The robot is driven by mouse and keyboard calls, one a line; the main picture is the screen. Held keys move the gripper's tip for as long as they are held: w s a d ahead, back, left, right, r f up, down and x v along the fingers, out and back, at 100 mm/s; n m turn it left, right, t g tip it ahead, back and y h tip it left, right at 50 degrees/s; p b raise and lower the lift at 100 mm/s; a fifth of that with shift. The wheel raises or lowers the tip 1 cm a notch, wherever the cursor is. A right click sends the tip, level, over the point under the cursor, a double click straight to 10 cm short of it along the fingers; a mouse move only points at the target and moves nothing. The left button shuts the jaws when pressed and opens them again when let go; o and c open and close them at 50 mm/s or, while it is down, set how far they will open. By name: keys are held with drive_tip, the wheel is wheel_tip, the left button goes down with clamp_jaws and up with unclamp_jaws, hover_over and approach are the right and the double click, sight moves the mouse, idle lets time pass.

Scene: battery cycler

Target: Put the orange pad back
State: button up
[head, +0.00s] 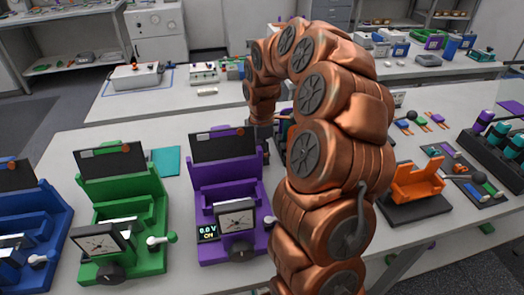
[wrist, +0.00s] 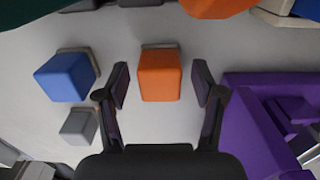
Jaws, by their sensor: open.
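The orange pad (wrist: 160,75) is a small block on the pale table top in the wrist view. A grey piece shows behind its far edge. My gripper (wrist: 161,82) is open, with one finger on each side of the pad and a visible gap on both sides. I cannot tell how far above the table the fingertips are. In the head view my own copper arm hides the pad and most of the gripper.
A purple cycler (head: 226,200) stands close by; its purple body (wrist: 262,125) is right of the fingers in the wrist view. A blue block (wrist: 66,77) and a grey block (wrist: 78,127) lie left. An orange cradle (head: 418,182) stands right of my arm.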

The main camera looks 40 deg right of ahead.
wheel_tip(320, 180, up, 12)
drive_tip(key=b, duration=0.1)
drive_tip(key=shift+r+b, duration=0.2)
drive_tip(key=shift+b, duration=0.2)
idle(0.3)
drive_tip(key=shift+s, duration=0.1)
idle(0.4)
